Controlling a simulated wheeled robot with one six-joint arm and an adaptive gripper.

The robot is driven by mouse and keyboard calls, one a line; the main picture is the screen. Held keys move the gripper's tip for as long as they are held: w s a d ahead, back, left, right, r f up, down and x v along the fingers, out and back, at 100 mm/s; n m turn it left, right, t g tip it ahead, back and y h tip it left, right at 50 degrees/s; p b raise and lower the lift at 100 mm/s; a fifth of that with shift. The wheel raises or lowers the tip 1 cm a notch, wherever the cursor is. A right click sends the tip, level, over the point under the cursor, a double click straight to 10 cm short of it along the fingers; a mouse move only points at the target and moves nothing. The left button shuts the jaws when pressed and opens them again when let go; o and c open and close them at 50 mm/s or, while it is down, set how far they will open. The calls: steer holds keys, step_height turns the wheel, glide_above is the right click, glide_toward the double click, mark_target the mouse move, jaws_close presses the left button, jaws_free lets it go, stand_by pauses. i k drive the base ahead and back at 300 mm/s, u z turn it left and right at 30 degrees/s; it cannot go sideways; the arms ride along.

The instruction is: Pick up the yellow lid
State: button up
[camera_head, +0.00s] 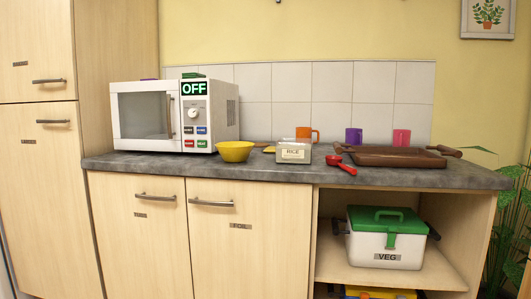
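A small flat yellow piece (268,150), which may be the yellow lid, lies on the grey counter (420,178) between the yellow bowl and the rice container. Only part of it shows, partly hidden by the container. The yellow bowl (235,152) stands upright to its left, in front of the microwave. The clear rice container (294,152) with a label stands to its right. My gripper is not in view.
A white microwave (210,133) stands at left. A red scoop (342,163) and brown tray (390,158) lie at right. Orange (304,133), purple (353,136) and pink (401,138) mugs stand behind. A green-lidded VEG box (386,240) sits on the open shelf.

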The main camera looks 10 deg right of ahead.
mark_target(271, 149)
steer(key=u, duration=1.3)
steer(key=i, duration=1.2)
steer(key=z, duration=1.7)
